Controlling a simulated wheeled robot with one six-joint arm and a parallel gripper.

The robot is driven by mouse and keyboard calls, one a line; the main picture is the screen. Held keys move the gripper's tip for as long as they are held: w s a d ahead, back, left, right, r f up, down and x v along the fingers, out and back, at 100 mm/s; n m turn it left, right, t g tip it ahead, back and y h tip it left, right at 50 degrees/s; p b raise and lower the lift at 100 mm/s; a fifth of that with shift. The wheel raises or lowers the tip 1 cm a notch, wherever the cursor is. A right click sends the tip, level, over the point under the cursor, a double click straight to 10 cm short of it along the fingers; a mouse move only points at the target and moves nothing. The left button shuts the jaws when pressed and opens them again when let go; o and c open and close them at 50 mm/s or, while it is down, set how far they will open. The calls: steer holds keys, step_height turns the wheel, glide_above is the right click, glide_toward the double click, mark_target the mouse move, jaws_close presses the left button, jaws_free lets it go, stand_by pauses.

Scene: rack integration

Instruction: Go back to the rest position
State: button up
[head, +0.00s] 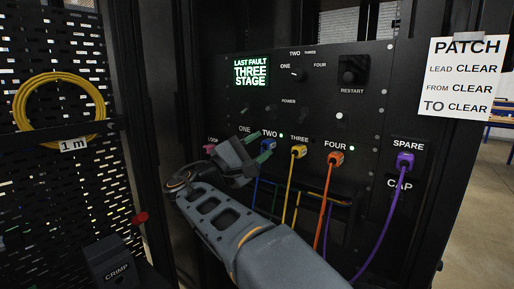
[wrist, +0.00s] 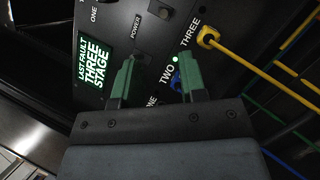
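My gripper (head: 256,146) is in front of the rack panel (head: 335,100), near the ports labelled ONE and TWO. In the wrist view its two green fingers (wrist: 157,82) are well apart, with only panel visible between most of the gap. A blue plug (wrist: 177,82) at port TWO shows just inside the right finger and is partly hidden by it. I cannot tell whether the finger touches it. In the head view my gripper covers part of the ONE and TWO area.
A yellow plug (head: 298,152), an orange plug (head: 335,158) and a purple plug (head: 404,160) sit in the panel with cables hanging down. A coiled yellow cable (head: 103,104) hangs at left above a crimp box (head: 112,262). A patch sign (head: 465,75) is at right.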

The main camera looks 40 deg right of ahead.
stand_by(0.4)
steer(key=s+a+f+t+y+p, duration=0.1)
steer(key=s+a+f+y+p, duration=0.15)
steer(key=y+p, duration=0.45)
steer(key=s+a+f+t+y+p, duration=0.15)
steer(key=f+y+p, duration=0.3)
steer(key=p, duration=0.55)
steer(key=s+a+m+t+y+p, duration=0.1)
steer(key=s+a+m+y+p, duration=0.1)
steer(key=a+m+y+p, duration=0.4)
steer(key=a+y+p, duration=0.3)
steer(key=a+y, duration=0.1)
steer(key=a, duration=0.3)
steer(key=shift+a+y+p, duration=0.3)
steer(key=shift+a+y, duration=0.05)
